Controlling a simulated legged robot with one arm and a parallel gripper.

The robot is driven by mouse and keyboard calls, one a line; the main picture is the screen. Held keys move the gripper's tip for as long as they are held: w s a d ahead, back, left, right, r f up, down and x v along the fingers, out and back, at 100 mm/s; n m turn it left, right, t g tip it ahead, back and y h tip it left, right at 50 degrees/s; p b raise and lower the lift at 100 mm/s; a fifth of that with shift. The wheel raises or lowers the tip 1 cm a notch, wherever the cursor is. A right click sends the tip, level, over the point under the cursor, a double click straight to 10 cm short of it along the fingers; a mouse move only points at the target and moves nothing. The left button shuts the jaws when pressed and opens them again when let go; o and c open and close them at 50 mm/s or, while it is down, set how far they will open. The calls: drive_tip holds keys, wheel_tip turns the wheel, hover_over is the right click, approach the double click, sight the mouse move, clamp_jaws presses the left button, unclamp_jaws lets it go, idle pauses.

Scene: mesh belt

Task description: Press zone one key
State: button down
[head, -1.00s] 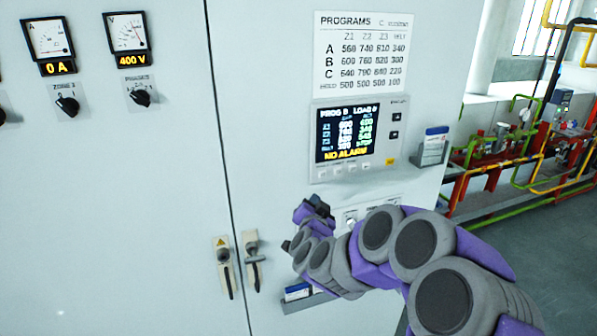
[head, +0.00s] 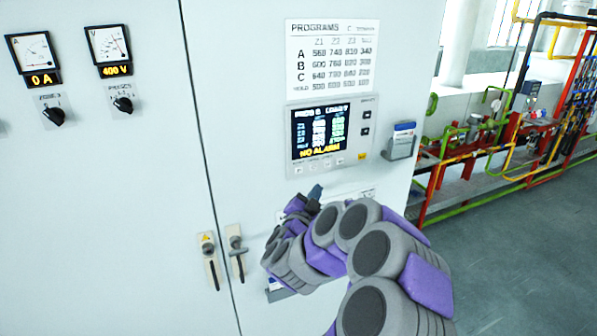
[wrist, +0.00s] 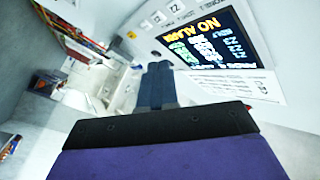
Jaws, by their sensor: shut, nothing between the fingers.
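The control panel (head: 293,167) is on the pale cabinet front, its lit screen (head: 320,128) reading "NO ALARM". A row of small keys (head: 320,164) runs below the screen; their labels are too small to read in the head view. In the wrist view, small square keys (wrist: 158,17) with blurred labels lie beside the tilted screen (wrist: 210,40). My gripper (head: 315,191) is just below the key row in the head view. Its blue-grey fingers are together and empty in the wrist view (wrist: 158,67), pointing toward the panel. I cannot tell the gap to the panel face.
A printed programs sheet (head: 332,55) is above the panel. A card holder (head: 402,142) sticks out at its right. Two door handles (head: 222,262) and dial knobs (head: 52,116) are to the left. Coloured pipes (head: 470,150) stand beyond the cabinet's right edge.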

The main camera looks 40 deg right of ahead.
drive_tip(key=p, duration=0.2)
approach(307, 166)
drive_tip(key=d, duration=0.3)
drive_tip(key=shift+w+d+r, duration=0.25)
drive_tip(key=shift+w, duration=0.35)
drive_tip(key=shift+w+d, duration=0.15)
drive_tip(key=shift+w, duration=0.55)
idle(2.2)
drive_tip(key=shift+s+r, duration=0.1)
drive_tip(key=shift+s, duration=0.7)
drive_tip(key=shift+b, duration=0.3)
drive_tip(key=s, duration=0.2)
drive_tip(key=s+a+b, duration=0.1)
drive_tip(key=s, duration=0.2)
drive_tip(key=shift+a+b, duration=0.25)
drive_tip(key=shift+b, duration=0.05)
